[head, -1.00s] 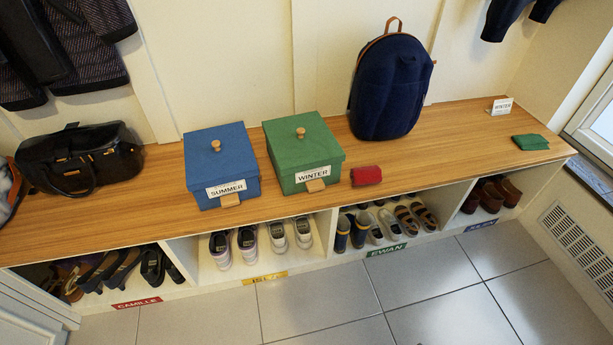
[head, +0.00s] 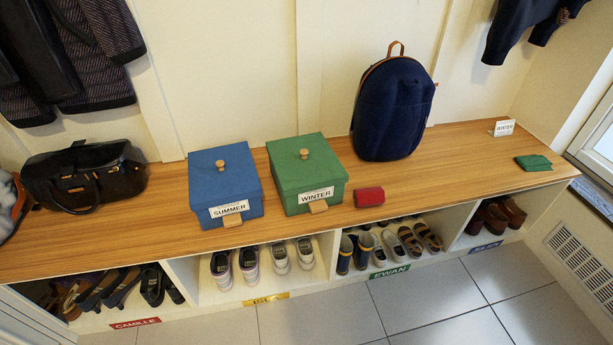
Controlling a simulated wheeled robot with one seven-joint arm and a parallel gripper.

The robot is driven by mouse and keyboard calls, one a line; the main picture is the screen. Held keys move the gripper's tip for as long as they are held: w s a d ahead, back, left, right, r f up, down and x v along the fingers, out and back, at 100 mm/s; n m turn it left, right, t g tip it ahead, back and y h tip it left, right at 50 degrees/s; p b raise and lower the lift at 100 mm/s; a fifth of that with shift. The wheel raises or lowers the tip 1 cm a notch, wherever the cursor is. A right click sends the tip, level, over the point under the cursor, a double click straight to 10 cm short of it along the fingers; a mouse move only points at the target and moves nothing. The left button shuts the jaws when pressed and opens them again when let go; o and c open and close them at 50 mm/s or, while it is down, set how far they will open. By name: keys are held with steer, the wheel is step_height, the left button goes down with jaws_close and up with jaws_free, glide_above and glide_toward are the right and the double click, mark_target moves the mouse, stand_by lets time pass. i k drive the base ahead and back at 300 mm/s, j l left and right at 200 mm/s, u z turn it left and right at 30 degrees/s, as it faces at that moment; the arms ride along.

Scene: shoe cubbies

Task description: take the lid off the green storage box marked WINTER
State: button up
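The green storage box (head: 307,199) stands on the wooden bench top with a white WINTER label on its front. Its green lid (head: 283,160) is on, with a round wooden knob (head: 304,153) on top. A small wooden tab (head: 318,207) sticks out below the label. My gripper is not in the head view.
A blue SUMMER box (head: 224,187) stands close left of the green box. A red rolled item (head: 369,197) lies close to its right. A navy backpack (head: 393,108) and black bag (head: 83,178) also stand on the bench (head: 460,154). A WINTER card (head: 504,128) and folded green cloth (head: 533,162) are at the right end.

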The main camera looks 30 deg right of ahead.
mark_target(301, 163)
steer(key=i+j, duration=0.15)
steer(key=i, duration=0.2)
steer(key=i+j, duration=0.15)
steer(key=i, duration=0.25)
steer(key=i+j, duration=0.15)
steer(key=i, duration=0.2)
